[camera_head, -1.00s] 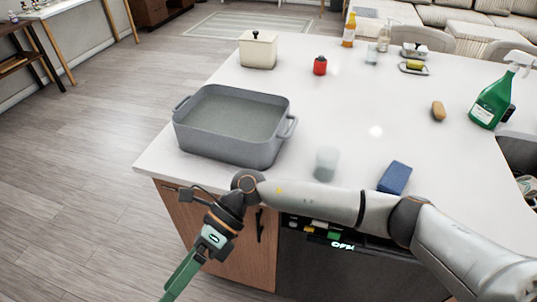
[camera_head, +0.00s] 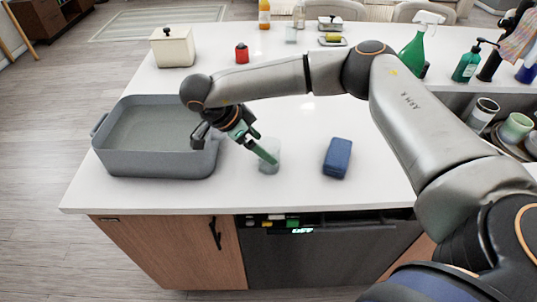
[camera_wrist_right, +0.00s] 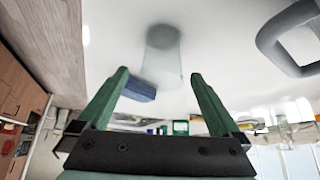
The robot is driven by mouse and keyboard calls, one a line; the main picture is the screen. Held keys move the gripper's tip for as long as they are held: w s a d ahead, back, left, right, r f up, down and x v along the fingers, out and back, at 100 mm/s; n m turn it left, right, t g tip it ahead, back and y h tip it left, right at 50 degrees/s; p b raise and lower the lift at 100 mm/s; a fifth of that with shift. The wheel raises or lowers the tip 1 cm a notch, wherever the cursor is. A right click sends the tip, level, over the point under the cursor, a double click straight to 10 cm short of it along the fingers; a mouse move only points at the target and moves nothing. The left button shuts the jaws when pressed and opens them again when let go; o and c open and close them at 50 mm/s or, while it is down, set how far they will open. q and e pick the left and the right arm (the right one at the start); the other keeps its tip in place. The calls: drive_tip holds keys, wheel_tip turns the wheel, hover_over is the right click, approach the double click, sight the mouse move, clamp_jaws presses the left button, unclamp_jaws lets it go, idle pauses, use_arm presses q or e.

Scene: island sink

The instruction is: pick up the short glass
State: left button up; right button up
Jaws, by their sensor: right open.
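The short glass (camera_head: 270,158), clear and frosted-looking, stands on the white counter between the grey roasting pan and the blue sponge. My right gripper (camera_head: 262,150) is open, its green fingers pointing at the glass and partly covering it in the head view. In the right wrist view the glass (camera_wrist_right: 162,55) appears inverted, just beyond and between the spread fingertips (camera_wrist_right: 158,74). Nothing is held, and I cannot tell whether a finger touches the glass. My left gripper is not in view.
The grey roasting pan (camera_head: 155,166) stands close on the left. A blue sponge (camera_head: 338,158) lies to the right. A cream lidded pot (camera_head: 173,47), a red object (camera_head: 242,53) and a green spray bottle (camera_head: 413,51) stand farther back. The middle counter is clear.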

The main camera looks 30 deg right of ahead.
drive_tip(key=shift+x, duration=0.95)
drive_tip(key=shift+p+x, duration=0.85)
drive_tip(key=shift+x, duration=1.9)
drive_tip(key=shift+w, duration=0.1)
drive_tip(key=shift+c, duration=0.2)
drive_tip(key=c, duration=1.4)
